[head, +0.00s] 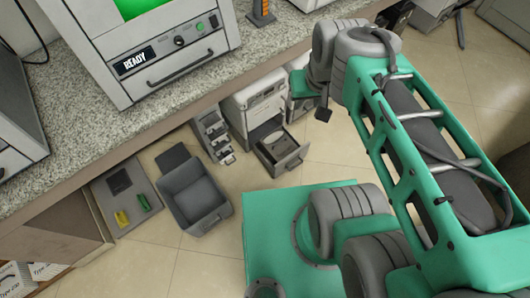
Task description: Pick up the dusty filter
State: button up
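I cannot tell for sure which thing is the dusty filter. A round dark piece (276,147) sits in the open drawer (293,160) of a light grey machine (257,103) under the counter. A flat dark square (119,181) lies on a grey panel on the floor at the left. My arm reaches up from the right, and its far end is near the counter's edge, right of the open drawer. A small dark part shows below the wrist, but the gripper's fingers cannot be made out.
An open grey bin (192,199) stands on the floor, beside the panel with a yellow piece (122,219) and a green piece (143,202). A small grey rack (213,133) stands left of the machine. The speckled counter (240,60) overhangs them and carries a machine marked READY (150,60).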

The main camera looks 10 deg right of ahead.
aim_at(277, 146)
jog(key=z, duration=1.75)
jog(key=i, duration=0.5)
jog(key=u, duration=3.3)
